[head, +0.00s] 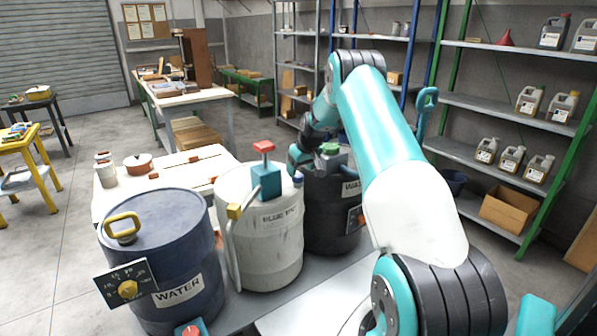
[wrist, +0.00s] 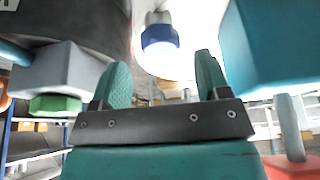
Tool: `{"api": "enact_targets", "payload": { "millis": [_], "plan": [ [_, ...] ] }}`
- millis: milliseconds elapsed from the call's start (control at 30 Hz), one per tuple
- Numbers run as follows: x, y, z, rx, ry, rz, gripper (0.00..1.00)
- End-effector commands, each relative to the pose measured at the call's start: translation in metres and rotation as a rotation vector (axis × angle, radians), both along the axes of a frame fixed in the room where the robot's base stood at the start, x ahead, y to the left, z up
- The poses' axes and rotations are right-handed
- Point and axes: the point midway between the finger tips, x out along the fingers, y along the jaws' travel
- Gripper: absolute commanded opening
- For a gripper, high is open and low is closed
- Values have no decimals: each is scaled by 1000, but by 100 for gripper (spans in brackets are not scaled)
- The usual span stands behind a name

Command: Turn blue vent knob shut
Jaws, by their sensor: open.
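The blue vent knob (head: 298,180) is a small blue cap on the far right part of the white drum's top. In the wrist view the blue knob (wrist: 160,38) sits on a pale stem, between the lines of the two fingers and beyond their tips. The white drum (head: 265,245) has a label beginning "BLUE". My gripper (head: 300,163) is over this edge of the drum, close to the knob. In the wrist view my gripper (wrist: 162,70) is open, with green finger pads and nothing between them. Contact with the knob is not visible.
A teal block valve (head: 266,180) with a red top stands left of the knob. A black drum (head: 335,215) with a grey block and green cap (head: 330,148) is close on the right. A navy drum (head: 165,245) with a yellow handle stands at left.

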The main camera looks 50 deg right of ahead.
Motion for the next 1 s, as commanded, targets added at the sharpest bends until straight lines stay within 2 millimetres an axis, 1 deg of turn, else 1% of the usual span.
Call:
{"api": "enact_targets", "payload": {
  "millis": [100,233,367,600,767,800,833,1000],
  "plan": [
    [7,-2,-17,0,1,0,69],
    [12,-3,-28,0,1,0,69],
    [13,-3,-33,-1,0,-1,69],
    [14,-3,-34,-1,-1,-1,69],
    [13,-3,-34,0,0,-1,32],
    [13,-3,-34,-1,0,-1,23],
    [13,-3,-34,-1,0,-1,20],
    [13,-3,-34,0,0,-7,20]
  ]
}}
